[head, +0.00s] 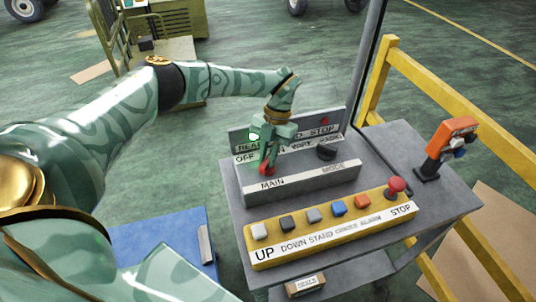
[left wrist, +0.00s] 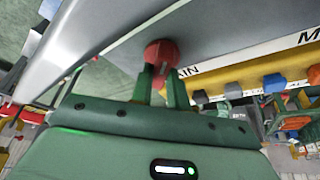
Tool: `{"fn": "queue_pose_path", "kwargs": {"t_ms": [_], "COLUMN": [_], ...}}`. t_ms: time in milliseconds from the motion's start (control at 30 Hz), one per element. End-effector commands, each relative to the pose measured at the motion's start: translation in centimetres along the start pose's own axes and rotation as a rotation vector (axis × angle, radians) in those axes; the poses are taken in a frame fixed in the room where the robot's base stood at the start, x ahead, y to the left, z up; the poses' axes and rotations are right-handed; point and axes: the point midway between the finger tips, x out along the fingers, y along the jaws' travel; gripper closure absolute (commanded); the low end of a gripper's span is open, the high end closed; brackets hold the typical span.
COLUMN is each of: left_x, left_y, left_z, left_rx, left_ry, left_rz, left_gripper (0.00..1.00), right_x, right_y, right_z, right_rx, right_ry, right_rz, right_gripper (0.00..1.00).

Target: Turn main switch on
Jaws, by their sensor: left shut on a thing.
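The main switch is a red rotary knob (head: 267,169) on the grey control panel (head: 305,180), above the "MAIN" label. My left gripper (head: 268,158) reaches down over the panel with its fingers on this knob. In the left wrist view the red knob (left wrist: 161,55) sits between the two green fingers of my left gripper (left wrist: 161,80), which is shut on it. The fingers partly hide the knob and the "OFF" and "ON" lettering, so its exact setting is hard to tell. My right gripper is not in view.
A black mode knob (head: 327,152) is right of the main switch. In front lies a yellow button box (head: 330,229) with several buttons and a red stop button (head: 396,186). An orange device (head: 449,142) stands at the right. A yellow railing (head: 376,85) runs behind, and a grey post (head: 368,65) rises nearby.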

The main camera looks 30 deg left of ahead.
Motion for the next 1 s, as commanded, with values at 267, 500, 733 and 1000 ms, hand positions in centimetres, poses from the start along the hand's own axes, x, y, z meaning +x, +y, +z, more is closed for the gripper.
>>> {"fn": "queue_pose_path", "kwargs": {"t_ms": [267, 500, 733, 1000], "left_x": [-0.1, -0.6, -5.1, -12.3], "left_y": [0.0, 0.0, 0.0, 0.0], "left_z": [0.0, 0.1, 0.1, 0.1], "left_rx": [0.001, 0.000, 0.000, -0.002], "left_ry": [-0.003, -0.003, -0.007, -0.006], "left_rz": [0.000, 0.000, 0.001, 0.002], "left_gripper": [0.62, 0.62, 0.62, 0.62], "right_x": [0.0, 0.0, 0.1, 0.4], "right_y": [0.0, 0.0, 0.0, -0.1], "right_z": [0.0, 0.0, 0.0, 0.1], "right_rx": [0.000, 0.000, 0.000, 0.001], "right_ry": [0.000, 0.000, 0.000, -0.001], "right_rz": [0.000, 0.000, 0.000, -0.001], "right_gripper": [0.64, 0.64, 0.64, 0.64]}}
